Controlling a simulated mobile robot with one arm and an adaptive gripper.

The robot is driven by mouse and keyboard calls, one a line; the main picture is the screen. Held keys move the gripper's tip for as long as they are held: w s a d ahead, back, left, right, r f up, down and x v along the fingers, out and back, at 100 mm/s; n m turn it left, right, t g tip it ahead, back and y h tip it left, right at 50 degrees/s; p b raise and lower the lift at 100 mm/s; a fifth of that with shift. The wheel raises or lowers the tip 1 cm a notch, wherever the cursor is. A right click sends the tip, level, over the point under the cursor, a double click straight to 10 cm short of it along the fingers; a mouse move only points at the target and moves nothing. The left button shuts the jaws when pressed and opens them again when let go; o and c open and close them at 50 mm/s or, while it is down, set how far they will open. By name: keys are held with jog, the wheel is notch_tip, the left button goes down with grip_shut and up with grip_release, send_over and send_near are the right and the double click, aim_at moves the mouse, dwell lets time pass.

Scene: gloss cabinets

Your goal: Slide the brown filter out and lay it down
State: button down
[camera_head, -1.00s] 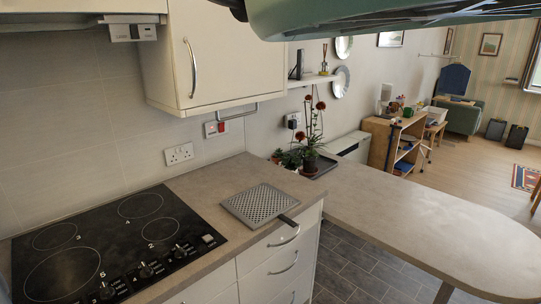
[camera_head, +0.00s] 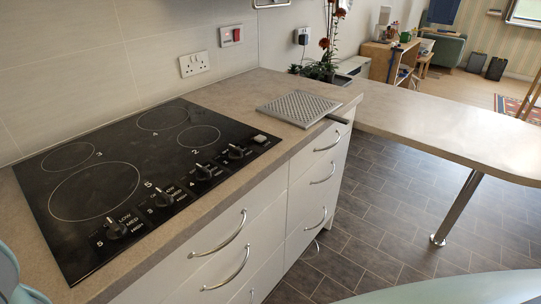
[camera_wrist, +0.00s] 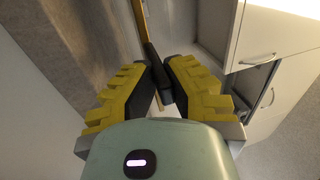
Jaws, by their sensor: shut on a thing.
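In the wrist view, my gripper (camera_wrist: 164,75) has its two yellow-padded fingers closed on a dark handle (camera_wrist: 153,68). A thin yellow-brown edge (camera_wrist: 140,25) runs up from that handle; it looks like the brown filter seen edge-on, and its flat face does not show. My gripper and the brown filter do not show in the head view. There, a grey perforated metal panel (camera_head: 298,107) with a dark handle lies flat on the counter right of the hob.
A black hob (camera_head: 130,165) fills the left counter (camera_head: 262,84). A rounded worktop (camera_head: 440,120) extends right, mostly clear. Plants (camera_head: 322,68) stand at the back corner. White drawers (camera_head: 310,185) are below. The wrist view shows a white cabinet front (camera_wrist: 285,35) close on the right.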

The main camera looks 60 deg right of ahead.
jog(key=shift+s+f+b, duration=0.2)
jog(key=shift+f+b, duration=1.5)
jog(key=shift+f, duration=0.8)
jog(key=shift+f+b, duration=0.5)
jog(key=c, duration=1.1)
grip_release()
jog(key=shift+o, duration=0.2)
jog(key=v, duration=0.7)
jog(key=shift+s, duration=0.15)
